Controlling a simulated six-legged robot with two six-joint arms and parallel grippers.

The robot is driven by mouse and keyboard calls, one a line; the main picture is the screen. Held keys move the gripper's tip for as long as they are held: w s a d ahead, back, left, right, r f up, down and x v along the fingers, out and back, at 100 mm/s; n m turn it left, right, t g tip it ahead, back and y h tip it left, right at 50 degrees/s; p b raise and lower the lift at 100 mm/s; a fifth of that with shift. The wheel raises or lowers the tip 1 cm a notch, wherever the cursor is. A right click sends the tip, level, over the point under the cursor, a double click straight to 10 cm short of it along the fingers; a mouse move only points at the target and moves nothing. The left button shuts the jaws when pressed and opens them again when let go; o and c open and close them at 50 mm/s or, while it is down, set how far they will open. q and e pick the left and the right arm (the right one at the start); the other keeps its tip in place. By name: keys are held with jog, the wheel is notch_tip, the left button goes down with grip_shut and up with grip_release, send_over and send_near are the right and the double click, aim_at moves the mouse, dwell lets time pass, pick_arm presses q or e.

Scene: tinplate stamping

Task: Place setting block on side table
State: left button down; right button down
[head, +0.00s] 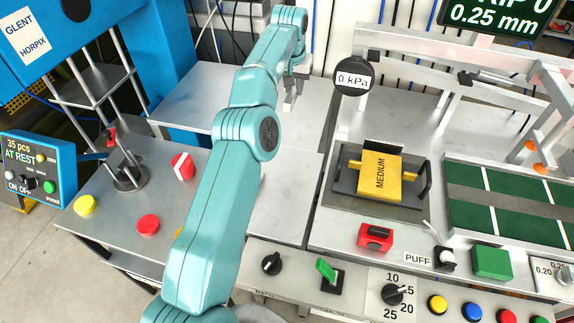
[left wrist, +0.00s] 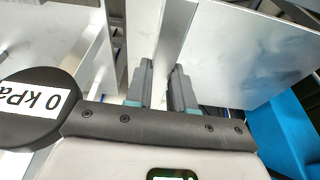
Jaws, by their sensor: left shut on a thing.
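My left gripper (head: 289,100) is at the far end of my arm, over the back of the grey metal table surface (head: 205,108). In the left wrist view its two dark fingers (left wrist: 161,75) are closed on a plain light-grey metal piece (left wrist: 176,38), which looks like the setting block. In the head view the arm and gripper largely hide this piece. I cannot tell whether it touches the surface beneath. My right gripper is not in view.
A round gauge (head: 352,76) reading 0 kPa stands close right of the gripper. A yellow block marked MEDIUM (head: 381,174) sits in a dark fixture. A blue press (head: 85,50) stands at the left. Much of the grey table surface is clear.

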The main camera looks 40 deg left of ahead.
pick_arm(q)
jog(key=shift+s+a+f, duration=0.1)
jog(key=shift+s+a, duration=0.05)
jog(key=shift+a, duration=0.05)
jog(key=b, duration=0.3)
send_over(291, 142)
notch_tip(291, 142, down, 7)
jog(key=f, duration=0.8)
jog(key=s+f+p, duration=0.1)
jog(key=f, duration=0.3)
jog(key=shift+d, duration=0.2)
jog(key=shift+w+a+f, duration=0.1)
jog(key=shift+f, duration=0.15)
jog(key=shift+f+b, duration=0.2)
jog(key=shift+b, duration=0.15)
jog(key=c, duration=1)
grip_release()
